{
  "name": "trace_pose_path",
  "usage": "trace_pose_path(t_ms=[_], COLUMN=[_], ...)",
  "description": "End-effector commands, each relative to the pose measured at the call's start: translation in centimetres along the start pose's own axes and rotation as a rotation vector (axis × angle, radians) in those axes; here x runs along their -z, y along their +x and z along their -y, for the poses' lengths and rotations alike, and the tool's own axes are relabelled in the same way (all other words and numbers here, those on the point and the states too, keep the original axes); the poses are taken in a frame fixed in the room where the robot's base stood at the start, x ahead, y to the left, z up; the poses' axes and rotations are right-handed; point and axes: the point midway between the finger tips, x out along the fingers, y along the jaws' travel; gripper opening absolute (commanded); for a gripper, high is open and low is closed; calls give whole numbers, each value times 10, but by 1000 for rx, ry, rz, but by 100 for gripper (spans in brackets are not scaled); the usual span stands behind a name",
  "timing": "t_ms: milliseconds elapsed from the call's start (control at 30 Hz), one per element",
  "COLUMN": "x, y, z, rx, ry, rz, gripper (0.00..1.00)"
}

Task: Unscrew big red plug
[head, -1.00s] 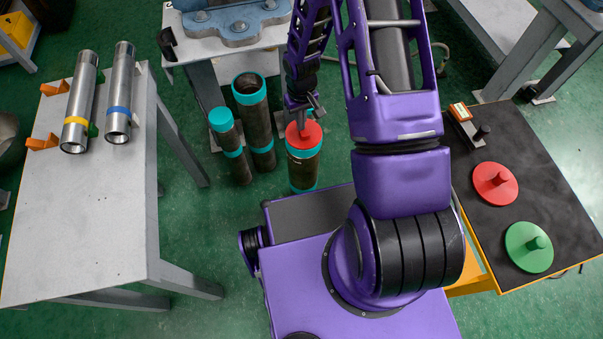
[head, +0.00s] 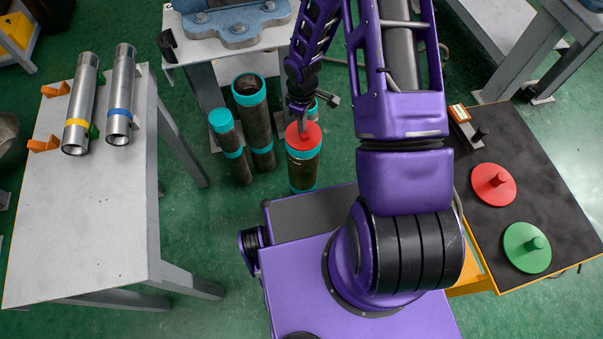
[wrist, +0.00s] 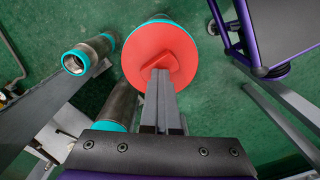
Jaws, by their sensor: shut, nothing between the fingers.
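A red plug (head: 304,141) sits on the top of a dark upright pipe with teal bands (head: 304,172), on the floor ahead of my base. The plug's red disc (wrist: 183,50) and a raised grip at its middle fill the upper centre of the wrist view. My gripper (head: 301,125) points down at the middle of this plug. Its two fingers (wrist: 160,75) are together with nothing held between them, and their tips overlap the raised grip in the wrist view. I cannot tell whether they touch it.
Two other teal-banded pipes (head: 255,125) stand close to the left. Another red plug (head: 494,184) and a green plug (head: 527,247) lie on the dark right table. A grey table (head: 85,225) at left holds two metal tubes. A blue vise (head: 235,20) stands behind.

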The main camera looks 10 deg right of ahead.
Motion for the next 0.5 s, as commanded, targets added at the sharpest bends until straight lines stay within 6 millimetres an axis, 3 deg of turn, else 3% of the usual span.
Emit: trace_pose_path(t_ms=[33,500], x=[-10,-10], y=[6,5], z=[5,6], rx=[15,16], ry=[-55,-215], rz=[21,19], gripper=[0,0])
